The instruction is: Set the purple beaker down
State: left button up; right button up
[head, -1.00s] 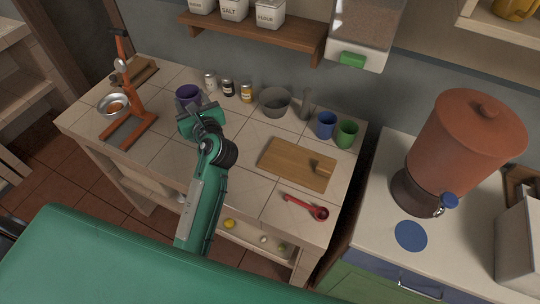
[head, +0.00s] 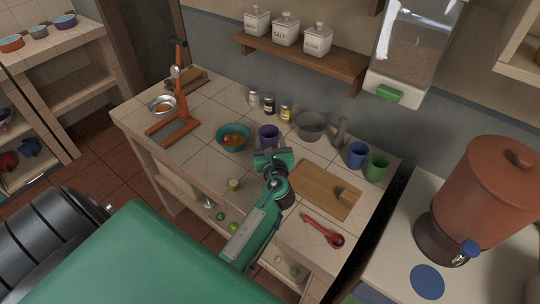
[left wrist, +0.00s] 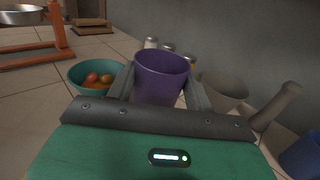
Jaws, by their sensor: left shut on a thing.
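The purple beaker (left wrist: 160,78) stands upright between the two fingers of my left gripper (left wrist: 162,90) in the left wrist view. The fingers are shut on it, one on each side. In the head view the beaker (head: 268,132) shows just beyond my left gripper (head: 270,150), over the tiled counter (head: 190,170). Its base is hidden by the gripper, so I cannot tell whether it touches the tiles. My right gripper is not in view.
A teal bowl of fruit (head: 233,138) is left of the beaker. Spice jars (head: 269,105), a grey mortar (head: 311,125) and a pestle stand behind. A cutting board (head: 325,190), blue cup (head: 357,155) and green cup (head: 377,166) are to the right. An orange press (head: 181,100) is far left.

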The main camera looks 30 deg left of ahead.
pick_arm(q)
jog(key=shift+f, duration=3.2)
jog(key=shift+f+b, duration=0.2)
jog(key=shift+b, duration=0.15)
jog(key=o, duration=1)
jog(key=shift+r, duration=0.1)
jog(key=shift+r, duration=0.1)
